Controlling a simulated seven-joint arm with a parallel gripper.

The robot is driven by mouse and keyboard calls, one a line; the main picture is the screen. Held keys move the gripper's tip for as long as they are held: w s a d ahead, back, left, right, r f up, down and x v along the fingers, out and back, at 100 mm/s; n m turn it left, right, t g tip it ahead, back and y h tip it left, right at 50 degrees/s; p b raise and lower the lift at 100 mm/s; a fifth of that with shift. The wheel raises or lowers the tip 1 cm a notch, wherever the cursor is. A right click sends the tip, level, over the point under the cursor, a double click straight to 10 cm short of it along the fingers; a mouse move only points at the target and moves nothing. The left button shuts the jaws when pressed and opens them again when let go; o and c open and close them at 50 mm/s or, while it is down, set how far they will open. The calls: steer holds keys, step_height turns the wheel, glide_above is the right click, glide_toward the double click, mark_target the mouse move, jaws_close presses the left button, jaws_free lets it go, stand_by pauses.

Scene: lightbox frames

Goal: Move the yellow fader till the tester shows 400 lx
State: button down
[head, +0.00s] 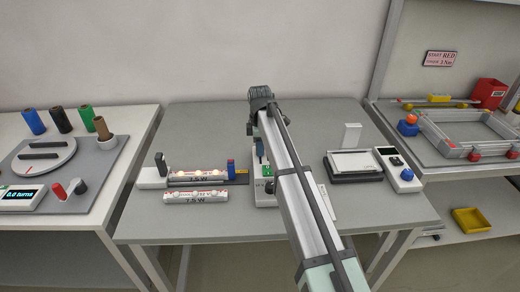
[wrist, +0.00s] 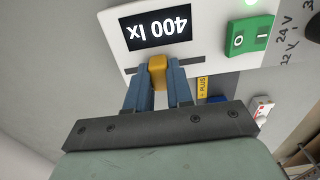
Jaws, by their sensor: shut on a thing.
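In the wrist view, the yellow fader (wrist: 157,70) is between the blue fingers of my gripper (wrist: 158,84), which is shut on it. Just past the fader, a white panel has a black display (wrist: 160,28) that reads 400 lx, upside down in this view. In the head view, my arm covers most of the white unit (head: 264,190) under it, and the fader is hidden there. My gripper's fingers are hidden in the head view.
In the wrist view, a green switch (wrist: 251,33) is right of the display, near 24 V and 12 V marks. In the head view, a lamp strip (head: 197,176) is left of my arm. A framed panel (head: 355,163) and a handheld device (head: 398,170) are to the right.

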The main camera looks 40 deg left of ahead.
steer(key=c, duration=1)
jaws_free()
step_height(320, 180, up, 14)
steer(key=shift+f, duration=0.1)
stand_by(0.3)
